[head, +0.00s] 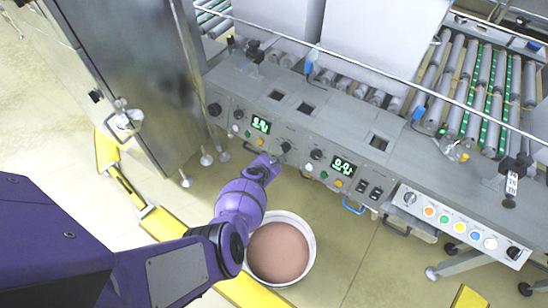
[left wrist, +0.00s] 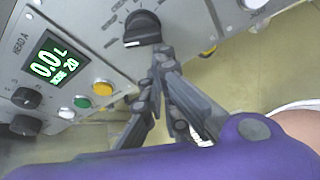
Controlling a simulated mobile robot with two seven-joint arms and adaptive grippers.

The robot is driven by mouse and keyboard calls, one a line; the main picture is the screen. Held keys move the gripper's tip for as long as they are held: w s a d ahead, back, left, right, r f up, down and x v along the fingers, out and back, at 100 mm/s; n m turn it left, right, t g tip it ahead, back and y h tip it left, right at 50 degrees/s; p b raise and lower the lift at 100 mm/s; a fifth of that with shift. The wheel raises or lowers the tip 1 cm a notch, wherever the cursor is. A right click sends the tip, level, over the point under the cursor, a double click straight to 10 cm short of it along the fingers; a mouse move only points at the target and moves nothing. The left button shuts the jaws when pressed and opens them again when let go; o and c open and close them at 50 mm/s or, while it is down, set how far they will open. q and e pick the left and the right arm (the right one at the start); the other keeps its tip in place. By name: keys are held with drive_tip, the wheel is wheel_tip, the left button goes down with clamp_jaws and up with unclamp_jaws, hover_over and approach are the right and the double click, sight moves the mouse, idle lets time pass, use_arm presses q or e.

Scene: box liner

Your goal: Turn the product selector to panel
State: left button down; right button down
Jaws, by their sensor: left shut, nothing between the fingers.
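A black rotary knob (left wrist: 142,27) on the grey control panel has printed marks around it, too small to read. It appears to be the product selector, and a pale line shows on its lower left edge. In the head view the knob (head: 285,147) sits between the two green displays. My left gripper (left wrist: 160,60) is shut and empty, its fingertips just below the knob in the wrist view. I cannot tell whether they touch it. In the head view the left gripper (head: 276,160) is close in front of the panel. My right gripper is not in view.
Left of the knob are a green display (left wrist: 48,64), a yellow button (left wrist: 102,88) and a green button (left wrist: 82,101). A second display (head: 343,167) is to the right. A round tub (head: 308,232) stands on the floor below. A coloured button box (head: 460,226) is at right.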

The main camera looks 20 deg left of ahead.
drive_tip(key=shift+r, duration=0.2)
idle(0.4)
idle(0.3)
